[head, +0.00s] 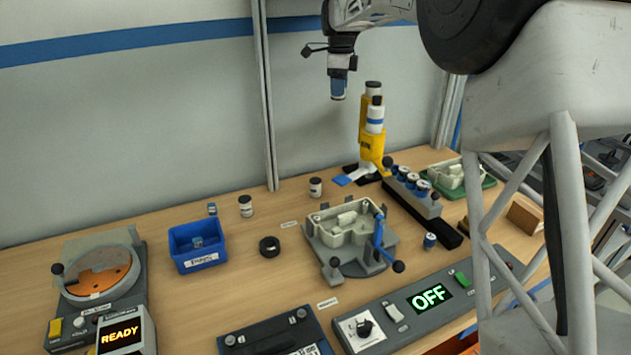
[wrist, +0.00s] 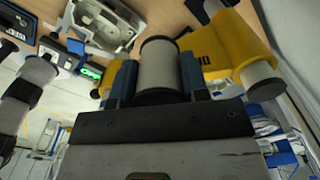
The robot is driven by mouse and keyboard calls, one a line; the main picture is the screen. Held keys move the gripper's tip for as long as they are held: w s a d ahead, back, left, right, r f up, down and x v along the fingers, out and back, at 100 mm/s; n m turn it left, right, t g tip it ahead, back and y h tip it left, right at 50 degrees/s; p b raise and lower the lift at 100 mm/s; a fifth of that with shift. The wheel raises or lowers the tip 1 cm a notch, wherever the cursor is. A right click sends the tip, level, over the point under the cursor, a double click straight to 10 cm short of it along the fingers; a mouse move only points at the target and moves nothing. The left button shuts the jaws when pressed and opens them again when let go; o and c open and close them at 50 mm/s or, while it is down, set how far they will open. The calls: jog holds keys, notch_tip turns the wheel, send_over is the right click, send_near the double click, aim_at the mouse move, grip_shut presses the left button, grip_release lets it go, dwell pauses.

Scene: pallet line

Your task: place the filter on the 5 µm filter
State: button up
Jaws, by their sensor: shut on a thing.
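My gripper (head: 339,72) hangs high at the back of the bench, above and left of a yellow stand (head: 368,135). In the wrist view the filter (wrist: 158,66) is a pale grey cylinder between the two blue fingers of my gripper (wrist: 155,80). Nothing touches it from below. The yellow stand carries a white cylinder with a blue band (head: 375,118) and a dark top. No 5 µm marking is readable, so I cannot tell which object is the 5 µm filter.
A clamp fixture (head: 340,235) holds a pale housing mid-bench. The control box (head: 395,315) reads OFF.

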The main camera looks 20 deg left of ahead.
jog(key=s+a, duration=0.3)
jog(key=a, duration=0.3)
send_over(316, 180)
notch_tip(316, 180, down, 17)
jog(key=shift+f, duration=0.5)
jog(key=shift+f, duration=2.5)
jog(key=shift+f, duration=2.5)
jog(key=shift+f, duration=0.15)
jog(key=o, duration=1)
